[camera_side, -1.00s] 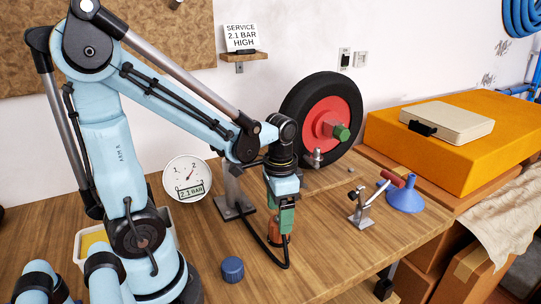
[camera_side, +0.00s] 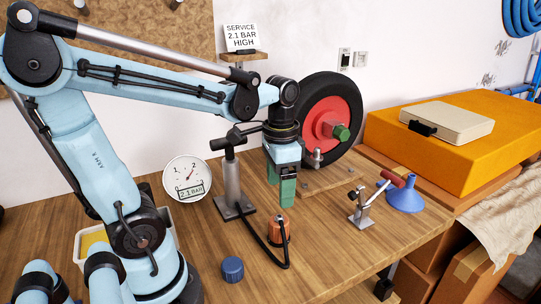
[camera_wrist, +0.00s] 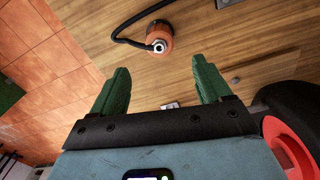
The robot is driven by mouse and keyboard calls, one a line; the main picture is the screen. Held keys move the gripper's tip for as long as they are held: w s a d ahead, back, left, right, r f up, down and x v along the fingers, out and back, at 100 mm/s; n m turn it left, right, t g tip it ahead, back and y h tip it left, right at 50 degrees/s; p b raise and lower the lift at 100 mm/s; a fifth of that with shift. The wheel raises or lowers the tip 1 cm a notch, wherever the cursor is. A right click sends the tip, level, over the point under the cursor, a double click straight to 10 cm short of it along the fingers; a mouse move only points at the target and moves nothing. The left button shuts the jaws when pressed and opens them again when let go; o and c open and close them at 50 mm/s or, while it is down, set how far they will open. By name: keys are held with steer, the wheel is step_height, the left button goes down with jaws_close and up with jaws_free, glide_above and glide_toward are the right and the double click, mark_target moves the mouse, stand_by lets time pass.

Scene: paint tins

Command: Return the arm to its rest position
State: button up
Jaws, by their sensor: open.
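My gripper (camera_side: 281,194) hangs pointing down above the bench, with its green fingers apart and nothing between them in the wrist view (camera_wrist: 160,72). Below it an orange fitting (camera_side: 279,233) with a metal top stands upright on the wood, apart from the fingers. The same orange fitting shows in the wrist view (camera_wrist: 160,43), beyond the fingertips, with a black hose running to it. My arm is bent, its forearm reaching across to the right.
A hand pump (camera_side: 233,185) stands left of my gripper. A wheel with a red hub (camera_side: 318,118) stands close behind it. A gauge (camera_side: 187,179), blue cap (camera_side: 232,269), small clamp stand (camera_side: 363,206) and blue funnel (camera_side: 405,196) are around. The front bench is mostly clear.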

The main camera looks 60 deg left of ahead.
steer(key=d+t, duration=0.1)
steer(key=t, duration=0.1)
steer(key=d+n+t, duration=0.1)
steer(key=d+t, duration=0.1)
steer(key=w+d+n+t, duration=0.1)
steer(key=d+t, duration=0.1)
steer(key=t, duration=0.1)
steer(key=shift+r, duration=0.35)
